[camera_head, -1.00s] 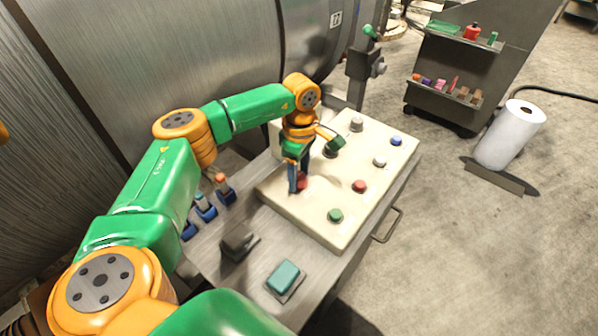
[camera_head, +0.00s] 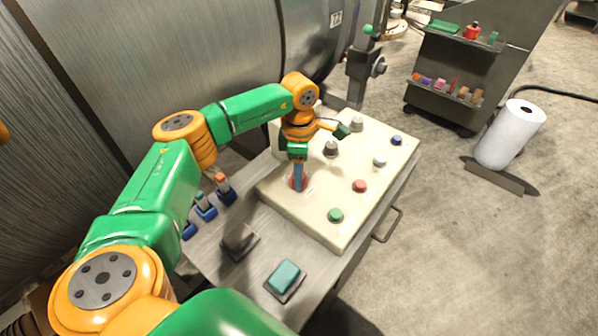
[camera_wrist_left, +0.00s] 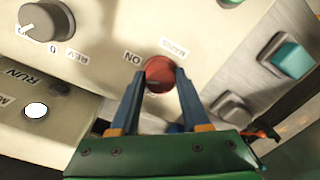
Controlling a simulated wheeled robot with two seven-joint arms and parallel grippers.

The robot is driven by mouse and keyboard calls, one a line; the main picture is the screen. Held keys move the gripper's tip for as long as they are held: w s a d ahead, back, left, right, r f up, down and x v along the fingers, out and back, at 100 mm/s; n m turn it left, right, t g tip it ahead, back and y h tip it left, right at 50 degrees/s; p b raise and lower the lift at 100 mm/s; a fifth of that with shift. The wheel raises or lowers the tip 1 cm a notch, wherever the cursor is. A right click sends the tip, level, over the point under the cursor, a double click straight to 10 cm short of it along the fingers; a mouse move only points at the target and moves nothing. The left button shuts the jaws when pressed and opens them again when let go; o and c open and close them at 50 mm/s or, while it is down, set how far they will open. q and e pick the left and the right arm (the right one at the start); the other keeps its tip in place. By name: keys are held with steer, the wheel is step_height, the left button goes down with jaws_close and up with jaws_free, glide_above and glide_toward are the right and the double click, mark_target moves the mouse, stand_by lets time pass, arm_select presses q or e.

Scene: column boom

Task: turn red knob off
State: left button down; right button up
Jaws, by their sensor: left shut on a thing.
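The red knob (camera_wrist_left: 159,73) sits on the cream control panel (camera_head: 318,217), with an ON label at its left and a MAINS label at its upper right in the left wrist view. My left gripper (camera_wrist_left: 160,76) is shut on the knob, one blue fingertip on each side of it. In the head view the left gripper (camera_head: 297,187) reaches down onto the panel's left part, and its fingers hide most of the knob. I cannot clearly read which way the knob points. My right gripper is not in view.
A red button (camera_head: 360,186), a green button (camera_head: 336,215) and a grey knob (camera_head: 331,149) stand on the panel near my left gripper. Blue-based toggle switches (camera_head: 205,208) and a teal button (camera_head: 285,275) are on the metal console. A paper roll (camera_head: 510,135) stands on the floor at right.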

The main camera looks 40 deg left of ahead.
arm_select(q)
steer(key=n, duration=0.6)
steer(key=shift+p, duration=0.3)
steer(key=n, duration=0.7)
steer(key=shift+r+p, duration=0.1)
steer(key=shift+p, duration=0.3)
steer(key=shift+c, duration=1.9)
jaws_free()
step_height(320, 180, up, 6)
steer(key=shift+a+r+b, duration=0.15)
steer(key=shift+r+b, duration=0.05)
steer(key=shift+b, duration=0.7)
steer(key=shift+r, duration=0.3)
